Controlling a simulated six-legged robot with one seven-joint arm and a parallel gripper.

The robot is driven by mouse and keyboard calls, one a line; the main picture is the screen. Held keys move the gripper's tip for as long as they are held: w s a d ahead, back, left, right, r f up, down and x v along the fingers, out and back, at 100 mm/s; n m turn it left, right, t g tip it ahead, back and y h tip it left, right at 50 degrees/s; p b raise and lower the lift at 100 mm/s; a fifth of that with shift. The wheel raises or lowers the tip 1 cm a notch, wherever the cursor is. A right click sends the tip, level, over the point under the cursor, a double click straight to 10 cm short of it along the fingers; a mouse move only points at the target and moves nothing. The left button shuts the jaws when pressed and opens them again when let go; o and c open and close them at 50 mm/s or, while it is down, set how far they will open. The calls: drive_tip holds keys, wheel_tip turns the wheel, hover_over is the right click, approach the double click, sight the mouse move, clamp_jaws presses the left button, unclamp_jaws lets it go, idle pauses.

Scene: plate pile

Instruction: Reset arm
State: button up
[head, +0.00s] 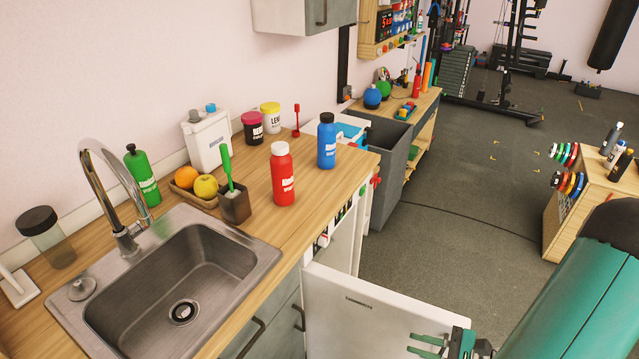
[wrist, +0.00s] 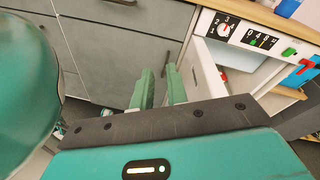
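My gripper (head: 427,345) is at the bottom of the head view, in front of the lower part of an open white cabinet or appliance door (head: 365,305). Its two green fingers also show in the wrist view (wrist: 160,88), with a small gap between them and nothing held. In the wrist view the fingers point toward grey cabinet fronts (wrist: 110,45). The white door (wrist: 205,72) stands open just right of them. Whether the gripper touches the door cannot be told.
A wooden counter (head: 275,235) holds a sink (head: 215,250), a red bottle (head: 283,180), a blue bottle (head: 327,145) and a fruit tray (head: 190,197). A wooden cabinet (head: 590,200) stands at the right. The grey floor (head: 450,190) between is mostly clear, with a cable across it.

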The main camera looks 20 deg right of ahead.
drive_tip(key=a+r+n+g+h, duration=0.1)
drive_tip(key=a+r+n+h, duration=0.3)
drive_tip(key=r+n, duration=0.3)
drive_tip(key=w+a+r+n+g+h, duration=0.1)
drive_tip(key=a+r+n+h, duration=0.3)
drive_tip(key=r, duration=0.6)
drive_tip(key=a+r+n+g+h, duration=0.2)
drive_tip(key=a+r+n+h, duration=0.2)
drive_tip(key=a+r+n, duration=0.4)
drive_tip(key=shift+w+r+n+g, duration=0.3)
drive_tip(key=shift+r+n, duration=0.45)
drive_tip(key=shift+n, duration=0.35)
